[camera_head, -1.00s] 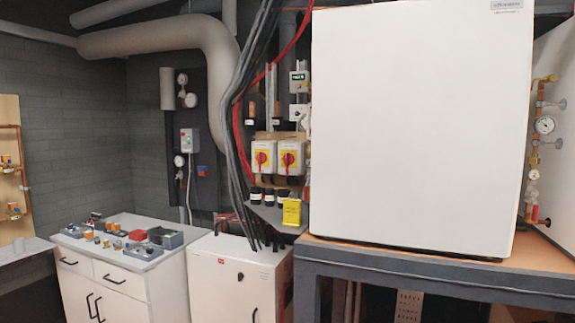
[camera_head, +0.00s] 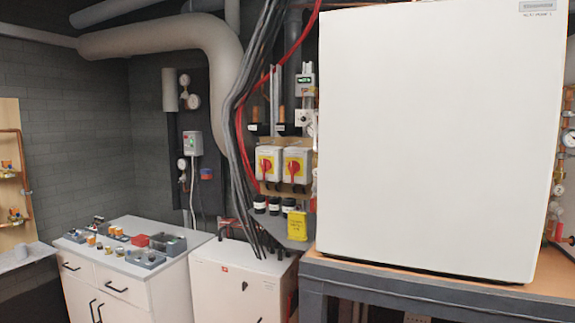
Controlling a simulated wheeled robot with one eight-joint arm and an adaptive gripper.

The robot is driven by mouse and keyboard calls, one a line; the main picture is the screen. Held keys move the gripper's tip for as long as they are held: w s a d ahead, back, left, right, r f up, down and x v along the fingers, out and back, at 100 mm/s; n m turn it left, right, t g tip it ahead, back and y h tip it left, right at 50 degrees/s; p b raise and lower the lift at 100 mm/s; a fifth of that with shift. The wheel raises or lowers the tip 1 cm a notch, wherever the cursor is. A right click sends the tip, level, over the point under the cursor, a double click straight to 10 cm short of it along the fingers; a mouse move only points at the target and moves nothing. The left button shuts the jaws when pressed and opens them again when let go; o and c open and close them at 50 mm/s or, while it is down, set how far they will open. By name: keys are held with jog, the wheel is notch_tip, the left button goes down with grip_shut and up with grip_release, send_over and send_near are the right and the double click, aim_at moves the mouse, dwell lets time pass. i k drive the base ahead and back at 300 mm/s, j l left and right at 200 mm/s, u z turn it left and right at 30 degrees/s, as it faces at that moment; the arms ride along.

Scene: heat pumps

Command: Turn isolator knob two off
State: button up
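Two isolator switches sit side by side on the wall panel, left of the large white heat pump unit. Each is a pale box with a yellow plate and a red knob. The left isolator knob (camera_head: 266,166) and the right isolator knob (camera_head: 294,168) both show in the head view. No label tells me which is number two, and the knobs are too small to read their settings. My gripper and arm are not in view.
The large white unit (camera_head: 430,140) stands on a dark-framed table (camera_head: 440,291) at right. A yellow tag (camera_head: 297,226) hangs below the isolators. Black cables and a red cable run beside them. A low white cabinet (camera_head: 238,285) and a counter with fittings (camera_head: 195,240) stand at left.

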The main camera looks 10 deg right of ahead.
aim_at(293, 167)
jog(key=i+l+u, duration=0.1)
jog(key=i, duration=0.3)
jog(key=i+l, duration=0.35)
jog(key=u, duration=0.3)
jog(key=z, duration=0.25)
